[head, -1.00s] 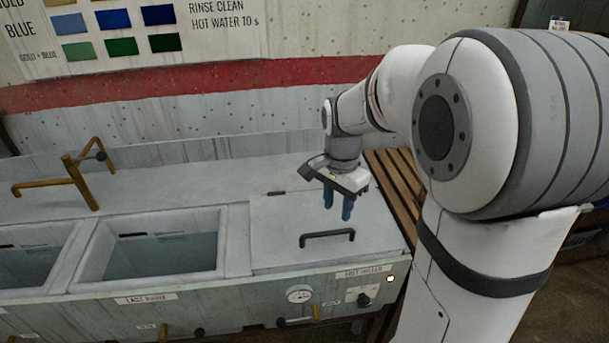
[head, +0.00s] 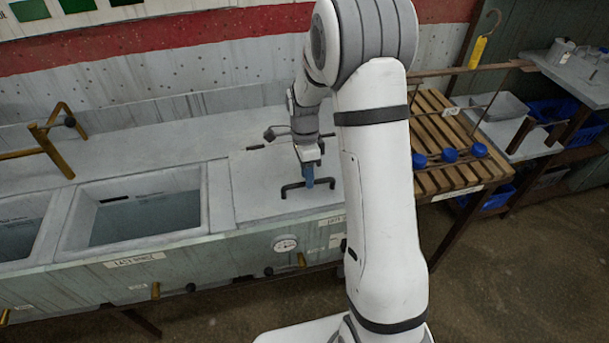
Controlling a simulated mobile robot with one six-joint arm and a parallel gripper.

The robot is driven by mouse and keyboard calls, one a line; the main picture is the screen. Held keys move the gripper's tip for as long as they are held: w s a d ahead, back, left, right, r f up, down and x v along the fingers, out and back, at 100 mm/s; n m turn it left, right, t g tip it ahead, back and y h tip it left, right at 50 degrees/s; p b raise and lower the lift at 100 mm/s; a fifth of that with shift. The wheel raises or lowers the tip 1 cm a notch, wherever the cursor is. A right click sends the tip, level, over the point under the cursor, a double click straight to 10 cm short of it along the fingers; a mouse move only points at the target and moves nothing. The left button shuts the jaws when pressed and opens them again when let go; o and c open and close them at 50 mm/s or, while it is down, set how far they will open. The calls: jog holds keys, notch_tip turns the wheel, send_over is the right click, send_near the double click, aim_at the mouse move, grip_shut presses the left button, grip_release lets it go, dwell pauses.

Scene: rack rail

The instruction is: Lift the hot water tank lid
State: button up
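The hot water tank lid (head: 255,203) is a flat grey panel lying closed on the right end of the sink unit. Its dark bar handle (head: 291,188) stands up near the front edge. My gripper (head: 309,184) points down with its blue fingertips at the handle, seemingly around or just beside the bar. The fingers overlap one another from this angle, so I cannot tell whether they are open or closed on it. My arm hides the right part of the lid.
Two open basins, the nearer being the last rinse basin (head: 140,208), lie left of the lid. A brass tap (head: 52,140) stands behind them. To the right is a slatted wooden rack (head: 440,178) with blue-capped items (head: 450,155), then a grey side table (head: 580,80).

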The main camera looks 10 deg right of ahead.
jog(key=shift+s+f, duration=0.1)
jog(key=shift+f, duration=0.35)
jog(key=shift+c, duration=0.4)
grip_shut()
